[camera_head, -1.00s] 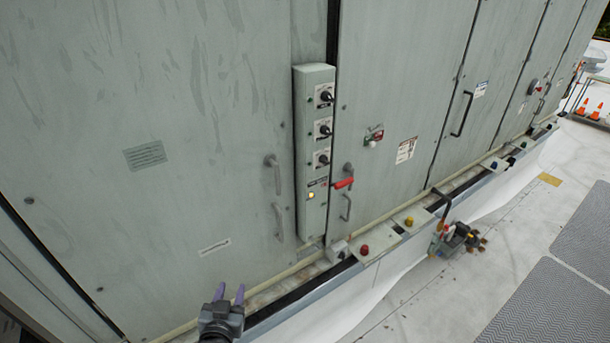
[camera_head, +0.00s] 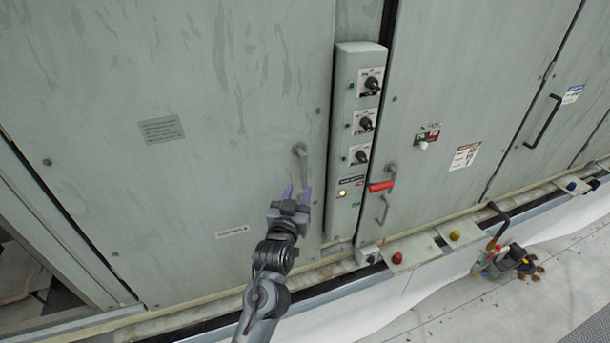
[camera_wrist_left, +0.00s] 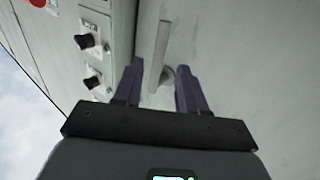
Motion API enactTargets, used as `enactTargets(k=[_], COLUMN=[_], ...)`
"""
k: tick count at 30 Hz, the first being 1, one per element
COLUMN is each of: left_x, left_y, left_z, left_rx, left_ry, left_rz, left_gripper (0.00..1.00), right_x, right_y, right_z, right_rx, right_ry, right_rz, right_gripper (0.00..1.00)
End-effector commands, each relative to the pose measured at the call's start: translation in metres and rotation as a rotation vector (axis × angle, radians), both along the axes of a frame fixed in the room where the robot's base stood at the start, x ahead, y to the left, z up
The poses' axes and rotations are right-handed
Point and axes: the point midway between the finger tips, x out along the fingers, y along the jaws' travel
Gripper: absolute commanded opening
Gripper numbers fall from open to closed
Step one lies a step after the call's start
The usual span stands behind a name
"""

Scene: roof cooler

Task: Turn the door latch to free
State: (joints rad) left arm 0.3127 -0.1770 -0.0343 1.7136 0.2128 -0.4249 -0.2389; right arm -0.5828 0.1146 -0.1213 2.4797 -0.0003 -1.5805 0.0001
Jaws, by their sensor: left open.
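A red-handled latch (camera_head: 381,186) sits on the right-hand door, just right of the switch box; its red grip lies about level. A grey lever handle (camera_head: 300,155) is on the left-hand door, left of the box, pointing down. My left gripper (camera_head: 298,190) is open just below this grey handle, near the door face. In the left wrist view, a grey handle bar (camera_wrist_left: 161,45) with a round mount shows between and beyond my open purple fingers (camera_wrist_left: 160,65); I cannot tell whether they touch it. The lower handle of the left-hand door is hidden behind my gripper. My right gripper is not in view.
The switch box (camera_head: 355,140) with black knobs and a lit yellow lamp projects right of my gripper. A grey pull handle (camera_head: 382,209) hangs below the red latch. A ledge with coloured buttons (camera_head: 398,258) runs along the bottom. A tool caddy (camera_head: 505,260) stands on the roof.

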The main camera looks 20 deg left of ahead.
Motion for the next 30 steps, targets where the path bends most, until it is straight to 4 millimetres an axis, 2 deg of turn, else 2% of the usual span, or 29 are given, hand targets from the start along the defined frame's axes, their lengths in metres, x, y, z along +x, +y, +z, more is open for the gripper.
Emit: enactTargets(k=[6,15,30], left_x=[0.035,0.066,0.074], left_y=[0.004,0.007,0.008], left_z=[0.002,0.001,0.0], left_rx=[0.001,0.002,0.001], left_ry=[0.001,0.001,0.0], left_rz=[-0.001,0.0,0.0], left_gripper=[0.41,0.41,0.4], right_x=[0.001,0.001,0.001], right_y=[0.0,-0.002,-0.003], right_z=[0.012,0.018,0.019], right_rx=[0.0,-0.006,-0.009], right_ry=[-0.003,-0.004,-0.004], right_rz=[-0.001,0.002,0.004], right_gripper=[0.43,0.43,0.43])
